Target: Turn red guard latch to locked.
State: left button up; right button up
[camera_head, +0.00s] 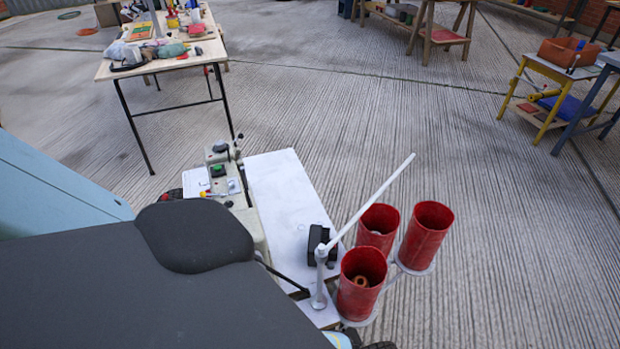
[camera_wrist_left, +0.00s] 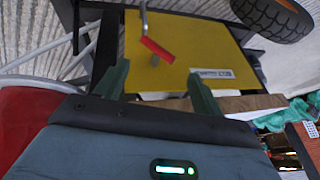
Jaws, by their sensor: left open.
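The red guard latch (camera_wrist_left: 157,49) shows in the left wrist view. It is a red grip on a bent grey rod, slanting down to the right in front of a yellow panel (camera_wrist_left: 178,30). My left gripper (camera_wrist_left: 157,72) is open, with one dark green finger on each side of the picture below the latch. The red grip appears between and just beyond the fingertips, and nothing is seen held. I cannot tell the exact gap in depth. In the head view neither gripper nor the latch can be made out.
A white label (camera_wrist_left: 212,73) is on the panel. A wooden edge (camera_wrist_left: 250,103) lies near the right finger, and a black tyre (camera_wrist_left: 272,16) is at upper right. In the head view, red cylinders (camera_head: 425,232) stand beside a white board (camera_head: 285,200); open concrete lies beyond.

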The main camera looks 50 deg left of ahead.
pick_arm(q)
jog(key=b+x, duration=0.2)
jog(key=x, duration=0.2)
jog(key=shift+s+f, duration=0.15)
jog(key=shift+a+f+b, duration=0.15)
jog(key=shift+f+b, duration=0.2)
jog(key=shift+b, duration=0.15)
jog(key=shift+a+f+b, duration=0.3)
jog(key=shift+f+b, duration=0.2)
jog(key=shift+f, duration=0.05)
jog(key=shift+c, duration=0.2)
